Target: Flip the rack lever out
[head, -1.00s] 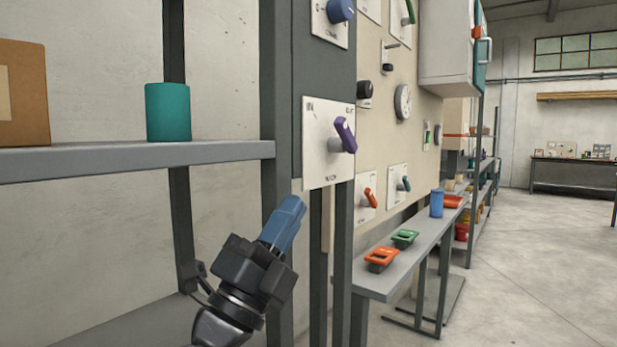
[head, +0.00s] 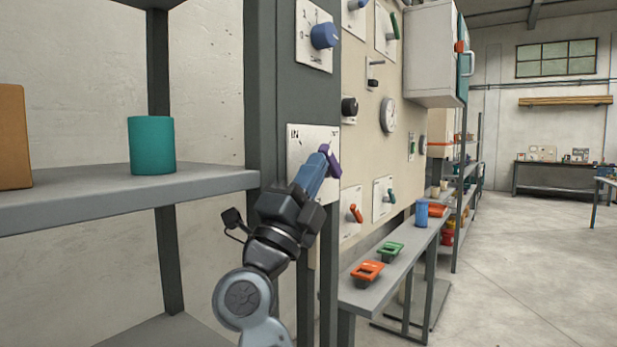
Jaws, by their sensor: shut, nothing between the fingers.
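The rack lever is a purple lever (head: 334,166) on a white plate (head: 300,140) marked "IN" at its upper left. The plate is fixed to the grey rack post. My gripper (head: 323,155) is shut and empty, its blue fingers pointing up and right. The fingertips are at the lever's left side and look to be touching it or very close. The fingers hide part of the lever, its base and the plate's lower middle. The lever's upper end leans up and left.
A blue knob (head: 323,36) is on a plate above. A grey shelf (head: 220,183) with a teal cylinder (head: 152,146) lies left. Right are a wall panel with small levers and a bench (head: 385,287) holding orange and green trays. Floor at right is clear.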

